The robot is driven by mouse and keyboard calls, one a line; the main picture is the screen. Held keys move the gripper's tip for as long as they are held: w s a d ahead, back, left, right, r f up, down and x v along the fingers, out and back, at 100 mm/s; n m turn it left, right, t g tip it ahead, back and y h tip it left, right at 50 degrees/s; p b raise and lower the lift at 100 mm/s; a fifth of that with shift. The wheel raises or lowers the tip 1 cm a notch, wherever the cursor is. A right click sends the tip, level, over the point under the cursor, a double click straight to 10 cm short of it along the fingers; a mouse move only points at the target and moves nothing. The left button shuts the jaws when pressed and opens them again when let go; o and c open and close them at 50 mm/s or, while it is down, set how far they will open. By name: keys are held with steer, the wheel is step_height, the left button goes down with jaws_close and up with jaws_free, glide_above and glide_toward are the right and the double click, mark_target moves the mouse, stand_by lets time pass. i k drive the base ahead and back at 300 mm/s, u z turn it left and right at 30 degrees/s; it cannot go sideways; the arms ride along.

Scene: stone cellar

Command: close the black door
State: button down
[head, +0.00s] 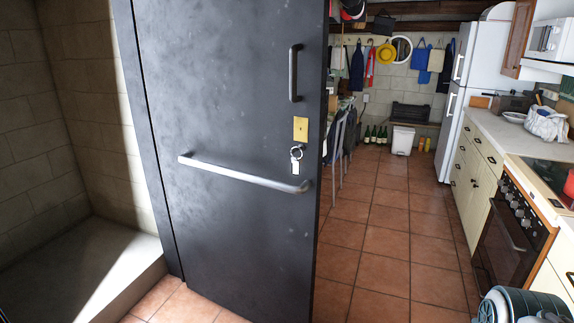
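The black door (235,95) fills the left middle of the head view and stands open, its right edge free. Its left side meets a black frame post (146,130). A long grey horizontal bar (240,172) crosses its face. A short upright handle (294,73) sits near the free edge. Below that handle is a brass lock plate (300,128) with a key ring and a white tag (295,160) hanging. The door's top and far face are hidden. My gripper is not in view.
Tiled floor (371,243) runs clear to the right of the door. A counter with an oven (511,235) and a white fridge (475,70) line the right side. A pale stone ledge (75,260) lies at left. A white bin (402,141) and bottles stand far back.

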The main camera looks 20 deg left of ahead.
mark_target(232, 86)
steer(key=i, duration=3.9)
steer(key=u, duration=3.45)
steer(key=k, duration=0.5)
steer(key=u, duration=0.65)
steer(key=i, duration=0.6)
steer(key=z, duration=0.05)
